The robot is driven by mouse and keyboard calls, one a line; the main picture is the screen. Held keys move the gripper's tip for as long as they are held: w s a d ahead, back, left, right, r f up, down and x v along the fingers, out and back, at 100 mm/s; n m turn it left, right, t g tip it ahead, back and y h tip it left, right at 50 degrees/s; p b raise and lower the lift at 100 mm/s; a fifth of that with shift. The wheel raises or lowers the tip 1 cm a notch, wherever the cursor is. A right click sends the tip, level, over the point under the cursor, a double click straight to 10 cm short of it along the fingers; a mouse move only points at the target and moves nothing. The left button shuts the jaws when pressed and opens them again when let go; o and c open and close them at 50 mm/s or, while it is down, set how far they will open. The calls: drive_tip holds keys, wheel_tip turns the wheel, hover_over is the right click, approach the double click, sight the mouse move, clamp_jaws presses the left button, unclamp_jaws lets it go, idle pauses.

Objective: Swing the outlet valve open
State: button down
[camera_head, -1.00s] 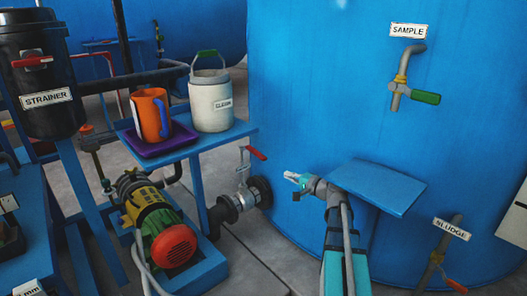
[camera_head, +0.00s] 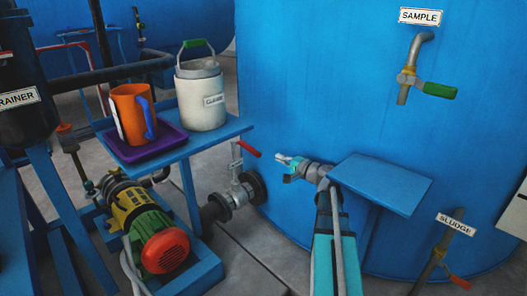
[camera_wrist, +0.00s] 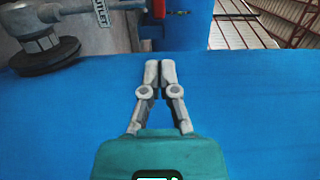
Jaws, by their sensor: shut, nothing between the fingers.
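The outlet valve (camera_head: 236,190) is a grey valve on a flanged pipe at the foot of the blue tank. Its red handle (camera_head: 249,148) slants down to the right from the top of the valve's stem. My gripper (camera_head: 279,158) is shut and empty, a little to the right of the handle and apart from it. In the wrist view my gripper's fingertips (camera_wrist: 160,68) are together in front of the blue tank wall. The valve's flange (camera_wrist: 45,56) and OUTLET label (camera_wrist: 101,12) show at upper left there. A red piece, probably the handle (camera_wrist: 158,8), shows at the top edge.
A blue shelf (camera_head: 380,184) juts from the tank close to my arm. A blue stand (camera_head: 205,140) with a purple tray, an orange jug (camera_head: 128,110) and a white canister (camera_head: 201,100) is left of the valve. A pump (camera_head: 150,225) sits below.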

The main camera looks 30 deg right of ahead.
sight(245, 148)
drive_tip(key=shift+w, duration=0.15)
drive_tip(key=x, duration=0.9)
drive_tip(key=shift+w, duration=0.3)
drive_tip(key=shift+a, duration=0.15)
